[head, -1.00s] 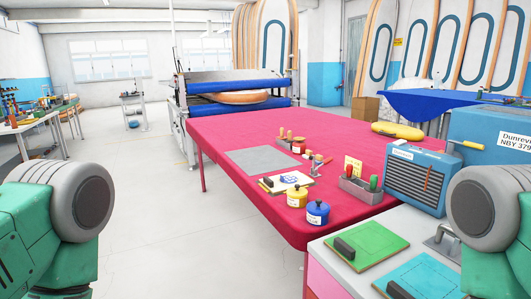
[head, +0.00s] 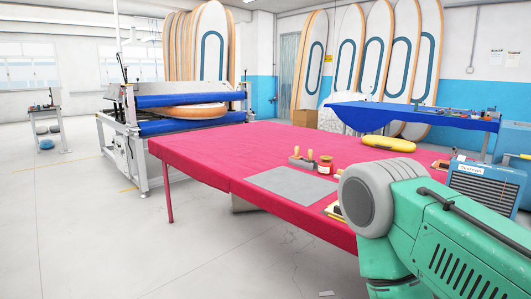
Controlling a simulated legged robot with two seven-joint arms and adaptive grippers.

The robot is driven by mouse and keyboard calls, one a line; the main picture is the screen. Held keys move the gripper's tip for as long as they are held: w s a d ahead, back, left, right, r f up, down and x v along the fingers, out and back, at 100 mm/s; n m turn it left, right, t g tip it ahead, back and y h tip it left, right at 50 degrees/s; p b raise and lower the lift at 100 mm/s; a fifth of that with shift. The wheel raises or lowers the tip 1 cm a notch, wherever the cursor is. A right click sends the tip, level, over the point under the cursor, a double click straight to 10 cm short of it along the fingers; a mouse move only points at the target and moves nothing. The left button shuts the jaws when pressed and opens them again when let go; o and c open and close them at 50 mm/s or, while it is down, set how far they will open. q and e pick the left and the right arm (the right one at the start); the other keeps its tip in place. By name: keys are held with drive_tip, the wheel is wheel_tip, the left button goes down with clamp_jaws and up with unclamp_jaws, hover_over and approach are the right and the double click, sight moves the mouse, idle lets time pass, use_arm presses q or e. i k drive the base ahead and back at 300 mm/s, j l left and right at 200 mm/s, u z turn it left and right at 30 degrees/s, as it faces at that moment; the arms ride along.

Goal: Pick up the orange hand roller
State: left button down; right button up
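I cannot make out an orange hand roller for certain in the head view. The red-covered table (head: 225,158) holds several tools. A holder with wooden-handled tools (head: 302,162) and a red jar (head: 326,167) stand behind a grey mat (head: 291,187). A small dark and yellow-orange item (head: 441,165) lies at the table's right side, too small to identify. The green arm on the right, with its grey joint, covers the table's near right part. Neither of my grippers shows.
A blue heater-like box (head: 483,180) stands at the right. A yellow rolled item (head: 388,144) lies at the table's far side. A blue-covered table (head: 415,116) stands behind. A press machine (head: 180,98) is at the back left. The floor (head: 90,225) on the left is clear.

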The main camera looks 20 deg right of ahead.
sight(296, 148)
drive_tip(key=i+j, duration=0.2)
drive_tip(key=i, duration=0.2)
drive_tip(key=i+j, duration=0.15)
drive_tip(key=i, duration=0.25)
drive_tip(key=i+j, duration=0.2)
drive_tip(key=i, duration=0.25)
drive_tip(key=i+j, duration=0.15)
drive_tip(key=i, duration=0.25)
